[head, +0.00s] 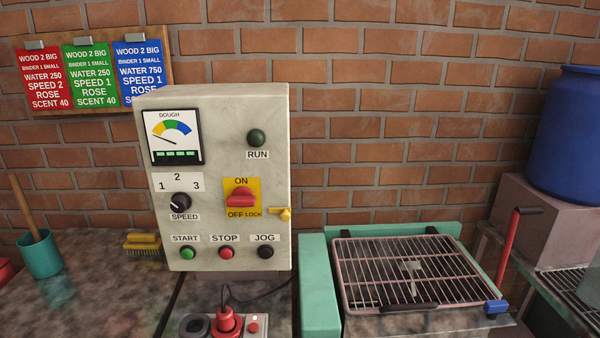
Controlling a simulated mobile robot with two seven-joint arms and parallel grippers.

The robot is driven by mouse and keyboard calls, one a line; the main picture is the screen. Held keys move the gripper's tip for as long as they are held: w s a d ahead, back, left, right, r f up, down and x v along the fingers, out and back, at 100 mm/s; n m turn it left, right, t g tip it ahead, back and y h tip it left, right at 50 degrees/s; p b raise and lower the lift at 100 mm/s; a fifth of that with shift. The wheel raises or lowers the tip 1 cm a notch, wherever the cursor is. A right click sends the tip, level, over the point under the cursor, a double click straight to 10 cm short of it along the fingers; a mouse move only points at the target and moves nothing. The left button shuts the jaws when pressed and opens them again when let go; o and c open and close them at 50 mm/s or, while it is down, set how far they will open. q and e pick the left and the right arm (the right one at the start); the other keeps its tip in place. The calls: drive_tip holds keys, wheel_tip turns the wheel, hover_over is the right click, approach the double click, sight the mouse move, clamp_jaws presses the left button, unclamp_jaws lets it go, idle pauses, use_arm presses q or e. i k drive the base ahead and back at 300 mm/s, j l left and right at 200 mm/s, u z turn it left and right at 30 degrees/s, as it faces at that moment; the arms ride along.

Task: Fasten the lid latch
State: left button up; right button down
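A wire-grid lid (375,276) with a pinkish frame lies flat over the opening of the green machine (318,290) at the right front. A black handle strip (380,308) runs along its front edge. A small blue block (496,306) sits at the lid's front right corner; it may be the latch, but I cannot tell whether it is fastened. Black hinge-like pieces (431,230) show at the lid's back edge. A pale fitting shows dimly through the grid. Neither of my grippers is in view.
A red lever (509,262) with a black grip stands right of the lid. A grey control box (225,200) stands to the left, with a red plug (227,322) below it. A blue drum (568,135) is at the far right, a teal cup (40,254) at the far left.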

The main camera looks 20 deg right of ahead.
sight(492, 309)
drive_tip(key=z, duration=1.95)
